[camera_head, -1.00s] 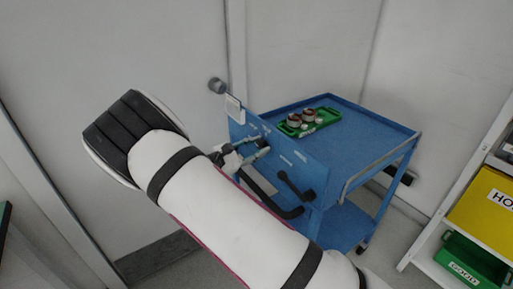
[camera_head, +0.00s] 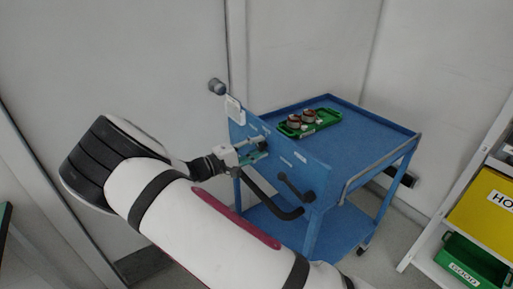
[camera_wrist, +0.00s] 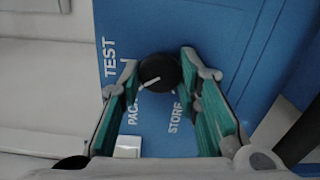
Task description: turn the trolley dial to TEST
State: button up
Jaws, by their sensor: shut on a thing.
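The dial (camera_wrist: 158,73) is a round black knob on the blue panel (camera_wrist: 205,25) of the trolley. Its white pointer line slants toward the lower left, on the side of the PACK label (camera_wrist: 133,115). The TEST label (camera_wrist: 108,58) is left of the dial, and the STORE label (camera_wrist: 175,117) is below it. My gripper (camera_wrist: 160,70) has its teal-padded fingers on both sides of the dial and is shut on it. In the head view my gripper (camera_head: 255,150) is at the panel's upper part, partly covering the dial.
The blue trolley (camera_head: 375,125) carries a green tray (camera_head: 325,119) with copper-coloured parts. A black handle (camera_head: 296,187) sits on the panel right of my gripper. A white card (camera_head: 233,104) stands at the panel's left corner. A shelf with a yellow bin (camera_head: 485,205) stands right.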

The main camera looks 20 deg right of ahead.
jog(key=m, duration=0.3)
jog(key=shift+s+m, duration=0.1)
jog(key=shift+m, duration=0.2)
jog(key=shift+m+p, duration=0.3)
jog(key=shift+m, duration=1.5)
jog(key=shift+f, duration=0.1)
jog(key=o, duration=1.1)
jog(key=shift+a, duration=0.15)
jog(key=v, duration=1.1)
jog(key=shift+a, duration=0.35)
jog(key=shift+s, duration=0.1)
